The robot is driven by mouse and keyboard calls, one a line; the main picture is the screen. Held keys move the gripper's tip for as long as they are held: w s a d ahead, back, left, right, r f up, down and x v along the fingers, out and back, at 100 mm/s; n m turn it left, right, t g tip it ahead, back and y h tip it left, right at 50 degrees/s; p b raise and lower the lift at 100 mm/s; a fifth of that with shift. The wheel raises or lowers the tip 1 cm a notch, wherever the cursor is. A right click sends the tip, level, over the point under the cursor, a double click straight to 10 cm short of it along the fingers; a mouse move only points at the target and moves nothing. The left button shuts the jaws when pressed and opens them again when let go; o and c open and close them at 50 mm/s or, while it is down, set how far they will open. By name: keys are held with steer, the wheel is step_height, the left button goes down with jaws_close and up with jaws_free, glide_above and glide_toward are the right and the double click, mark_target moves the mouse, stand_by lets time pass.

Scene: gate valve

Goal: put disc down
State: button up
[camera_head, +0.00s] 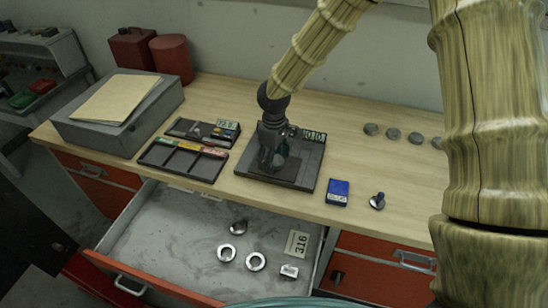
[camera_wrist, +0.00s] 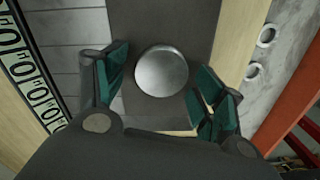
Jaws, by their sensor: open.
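A round grey metal disc (camera_wrist: 162,72) shows in the wrist view on a dark strip (camera_wrist: 160,30) of a dark bench device (camera_head: 300,180). My gripper (camera_wrist: 160,88) is open, with its green-padded fingers on either side of the disc and visible gaps to it. In the head view my gripper (camera_head: 276,158) is low over the device, and it hides the disc there.
An open drawer (camera_head: 185,230) below the bench holds several metal rings and a 316 card (camera_head: 297,243). Compartment trays (camera_head: 185,160) stand left of the device. A blue box (camera_head: 338,192) and a small knobbed part (camera_head: 377,201) stand right. Several discs (camera_head: 393,133) lie at the back right.

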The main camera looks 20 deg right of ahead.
steer(key=shift+r, duration=0.15)
step_height(320, 180, up, 12)
steer(key=b, duration=0.3)
stand_by(0.4)
steer(key=shift+w, duration=0.1)
